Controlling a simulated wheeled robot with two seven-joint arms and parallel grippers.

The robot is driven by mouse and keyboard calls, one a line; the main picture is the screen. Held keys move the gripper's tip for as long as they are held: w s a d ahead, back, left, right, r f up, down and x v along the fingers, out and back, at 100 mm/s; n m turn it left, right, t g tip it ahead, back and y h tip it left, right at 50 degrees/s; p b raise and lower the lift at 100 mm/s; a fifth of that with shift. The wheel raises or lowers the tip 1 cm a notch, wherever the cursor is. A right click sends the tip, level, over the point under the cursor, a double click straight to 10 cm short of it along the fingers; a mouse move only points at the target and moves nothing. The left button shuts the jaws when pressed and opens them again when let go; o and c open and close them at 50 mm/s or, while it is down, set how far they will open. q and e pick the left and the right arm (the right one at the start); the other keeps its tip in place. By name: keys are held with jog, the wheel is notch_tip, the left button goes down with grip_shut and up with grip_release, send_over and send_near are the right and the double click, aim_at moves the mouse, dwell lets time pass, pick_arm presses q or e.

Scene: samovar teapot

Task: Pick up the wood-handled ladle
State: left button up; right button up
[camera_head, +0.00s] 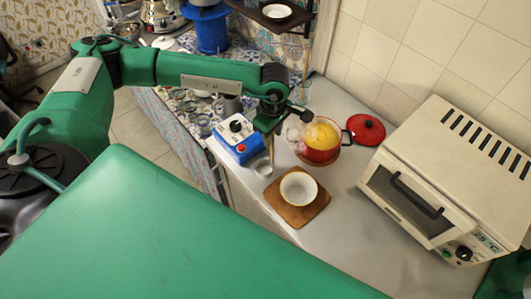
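The wood-handled ladle (263,167) shows a small metal bowl low beside the counter's left edge. Its thin wooden handle (271,148) runs up almost vertically to my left gripper (269,122). The gripper points down over the blue device, and its dark fingers appear shut on the upper end of the handle. The fingertips are small and partly hidden by the wrist. I cannot tell whether the bowl touches the counter. My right gripper is not in view.
A red pot (321,152) with yellow contents stands right of the gripper, its red lid (366,129) beyond. A blue-and-white device (237,139) is close on the left. A white bowl (298,189) sits on a wooden board (316,210). A cream oven (455,175) fills the right.

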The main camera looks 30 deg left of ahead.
pick_arm(q)
jog(key=shift+f, duration=1.1)
grip_shut()
jog(key=shift+r, duration=0.15)
